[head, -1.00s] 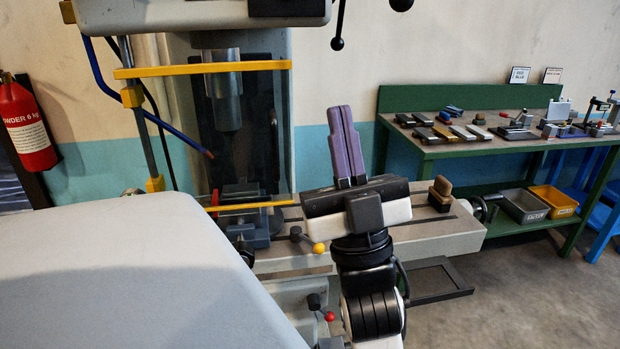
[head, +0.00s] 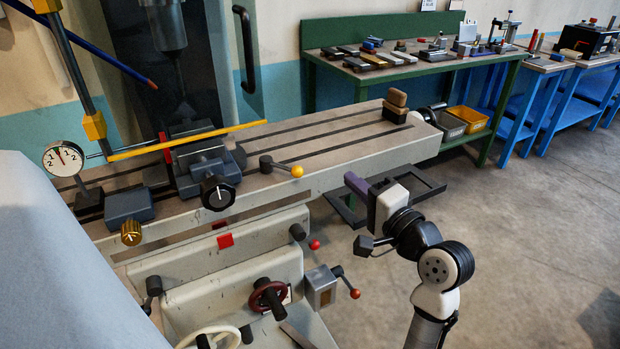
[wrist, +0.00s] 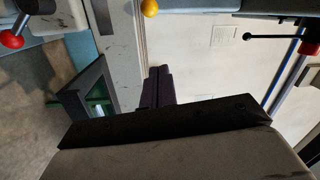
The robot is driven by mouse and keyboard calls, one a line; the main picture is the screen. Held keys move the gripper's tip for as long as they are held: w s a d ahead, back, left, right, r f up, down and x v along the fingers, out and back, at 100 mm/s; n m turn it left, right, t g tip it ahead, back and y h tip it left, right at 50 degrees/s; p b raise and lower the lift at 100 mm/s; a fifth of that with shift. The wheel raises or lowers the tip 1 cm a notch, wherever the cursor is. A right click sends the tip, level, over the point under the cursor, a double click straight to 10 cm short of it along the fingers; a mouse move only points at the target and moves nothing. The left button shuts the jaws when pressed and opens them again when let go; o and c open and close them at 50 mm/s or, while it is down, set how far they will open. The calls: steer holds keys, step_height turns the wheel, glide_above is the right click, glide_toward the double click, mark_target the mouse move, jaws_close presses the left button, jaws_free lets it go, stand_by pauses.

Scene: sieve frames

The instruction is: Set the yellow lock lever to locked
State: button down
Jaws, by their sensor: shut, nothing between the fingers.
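The yellow lock lever (head: 297,171) is a short rod with a yellow ball on a dark hub, at the front edge of the milling machine table. In the head view its rod points right and slightly down from the hub. Its yellow ball also shows at the top edge of the wrist view (wrist: 149,8); the rod is cut off there. My gripper (head: 350,180) has purple fingers, held together and empty. It is in front of the table, right of and a little below the ball in the head view, apart from it. The fingers also show in the wrist view (wrist: 158,72).
A green bench (head: 480,75) stands behind. The floor at right is clear.

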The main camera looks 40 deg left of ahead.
mark_target(301, 173)
steer(key=a+p, duration=0.2)
steer(key=a, duration=0.7)
steer(key=shift+w+a+p, duration=0.15)
steer(key=shift+a+p, duration=0.05)
steer(key=shift+p, duration=0.1)
steer(key=shift+s+f, duration=0.15)
steer(key=shift+s, duration=0.6)
steer(key=shift+s+d+p, duration=0.1)
steer(key=shift+p, duration=0.2)
steer(key=shift+s+d, duration=0.1)
steer(key=shift+s, duration=0.15)
steer(key=shift+s+d+r+p, duration=0.1)
steer(key=shift+s+p, duration=0.25)
steer(key=shift+s, duration=0.2)
steer(key=shift+s+d+r+p, duration=0.1)
steer(key=shift+s+p, duration=0.2)
steer(key=shift+s, duration=0.25)
steer(key=shift+w+f, duration=0.15)
steer(key=shift+f, duration=0.1)
